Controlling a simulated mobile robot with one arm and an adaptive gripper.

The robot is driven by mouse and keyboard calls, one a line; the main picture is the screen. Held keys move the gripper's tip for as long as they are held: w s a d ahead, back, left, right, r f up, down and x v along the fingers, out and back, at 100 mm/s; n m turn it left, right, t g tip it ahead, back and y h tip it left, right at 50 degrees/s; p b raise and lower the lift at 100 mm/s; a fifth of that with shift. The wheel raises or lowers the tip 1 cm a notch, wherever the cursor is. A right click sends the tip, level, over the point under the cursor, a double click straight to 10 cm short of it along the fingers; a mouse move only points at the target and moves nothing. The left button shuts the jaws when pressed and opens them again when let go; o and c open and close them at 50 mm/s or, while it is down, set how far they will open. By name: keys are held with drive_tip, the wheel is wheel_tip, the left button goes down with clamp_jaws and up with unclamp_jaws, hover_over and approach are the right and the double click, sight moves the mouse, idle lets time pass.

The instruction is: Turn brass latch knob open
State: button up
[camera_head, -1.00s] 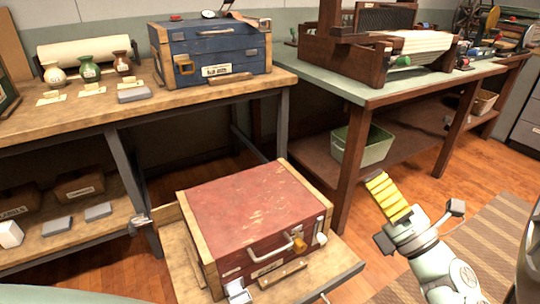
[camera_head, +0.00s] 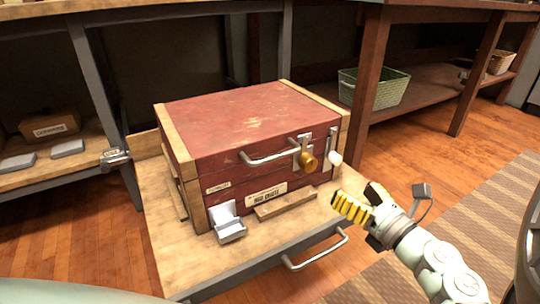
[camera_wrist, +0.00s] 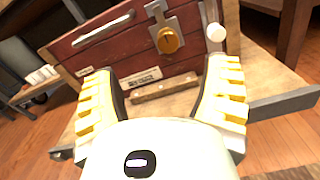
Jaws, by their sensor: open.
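A red wooden chest (camera_head: 225,128) with pale wood edges stands on a low pull-out shelf. On its front are a metal handle (camera_head: 270,157) and a brass latch knob (camera_head: 308,162) on a metal plate. In the wrist view the brass knob (camera_wrist: 169,40) shows face-on, ahead of and between my fingers, with a clear gap. My gripper (camera_head: 362,200) has yellow ribbed fingers and is to the right of the chest front. In the wrist view my gripper (camera_wrist: 165,90) is open and empty. Whether the latch is turned I cannot tell.
A white knob (camera_head: 335,158) sits just right of the brass knob. A grey metal bracket (camera_head: 228,224) and a wooden strip (camera_head: 284,204) are at the chest's lower front. The shelf (camera_head: 170,252) has a front handle. A green bin (camera_head: 390,88) is behind.

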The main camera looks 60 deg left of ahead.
sight(311, 167)
drive_tip(key=shift+n, duration=0.4)
drive_tip(key=a+f+b, duration=0.1)
drive_tip(key=a, duration=0.4)
drive_tip(key=w+a+f+b, duration=0.1)
drive_tip(key=a+b, duration=0.1)
drive_tip(key=a, duration=0.3)
drive_tip(key=a+f+b, duration=0.1)
drive_tip(key=a+b, duration=0.1)
drive_tip(key=a, duration=0.4)
drive_tip(key=shift+w, duration=0.3)
drive_tip(key=shift+c, duration=0.4)
drive_tip(key=c, duration=1.1)
drive_tip(key=shift+c, duration=0.2)
